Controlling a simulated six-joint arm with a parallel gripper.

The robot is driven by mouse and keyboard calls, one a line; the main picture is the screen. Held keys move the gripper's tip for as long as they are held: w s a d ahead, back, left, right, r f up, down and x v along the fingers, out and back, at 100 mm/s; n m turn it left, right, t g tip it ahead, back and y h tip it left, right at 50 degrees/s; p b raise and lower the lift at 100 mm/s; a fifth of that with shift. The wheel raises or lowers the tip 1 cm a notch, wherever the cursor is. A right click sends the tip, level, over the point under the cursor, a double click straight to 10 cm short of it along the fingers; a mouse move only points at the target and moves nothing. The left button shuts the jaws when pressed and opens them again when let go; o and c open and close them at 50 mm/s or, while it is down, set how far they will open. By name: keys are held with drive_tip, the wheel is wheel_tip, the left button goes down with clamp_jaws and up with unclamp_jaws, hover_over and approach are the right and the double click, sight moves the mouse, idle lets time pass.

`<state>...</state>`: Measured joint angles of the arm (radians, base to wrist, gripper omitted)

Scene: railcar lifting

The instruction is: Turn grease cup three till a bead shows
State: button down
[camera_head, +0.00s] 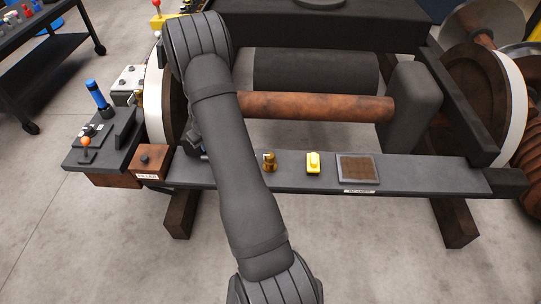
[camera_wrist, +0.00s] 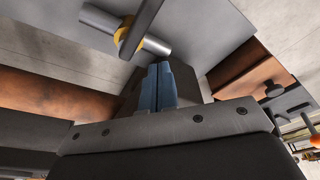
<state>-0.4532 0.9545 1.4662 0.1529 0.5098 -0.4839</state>
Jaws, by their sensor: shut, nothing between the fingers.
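My gripper (camera_wrist: 158,68) shows in the wrist view with its two blue fingers together and nothing between them. Beyond the fingertips, a silver cylinder with a yellow band (camera_wrist: 128,41) lies on a grey surface, apart from them. A dark bar crosses in front of it. In the camera_head view my arm hides most of the gripper. A small brass fitting (camera_head: 270,161) stands on the grey front beam, just right of my arm. More brass (camera_head: 139,97) shows beside the left wheel. I cannot tell which is grease cup three, and I see no bead.
A brown box with a black knob (camera_head: 152,161) stands left, near a blue-handled tool (camera_head: 97,95) and an orange-knobbed lever (camera_head: 86,144). A rusty axle (camera_head: 320,106) runs behind.

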drive_tip(key=c, duration=1.9)
unclamp_jaws()
drive_tip(key=o, duration=0.7)
drive_tip(key=d, duration=0.1)
drive_tip(key=w+d+r+n, duration=0.1)
drive_tip(key=shift+d+r, duration=0.2)
drive_tip(key=shift+d, duration=0.15)
drive_tip(key=shift+o, duration=1.3)
drive_tip(key=w+d+r+n, duration=0.1)
drive_tip(key=d+r+n, duration=0.2)
drive_tip(key=d, duration=0.3)
drive_tip(key=shift+h, duration=0.3)
drive_tip(key=n+g+h, duration=0.1)
drive_tip(key=n+g, duration=0.1)
drive_tip(key=n, duration=0.6)
approach(270, 155)
wheel_tip(270, 155, down, 10)
drive_tip(key=shift+s+a+f, duration=0.1)
drive_tip(key=shift+a, duration=0.1)
drive_tip(key=shift+c, duration=0.5)
drive_tip(key=c, duration=0.9)
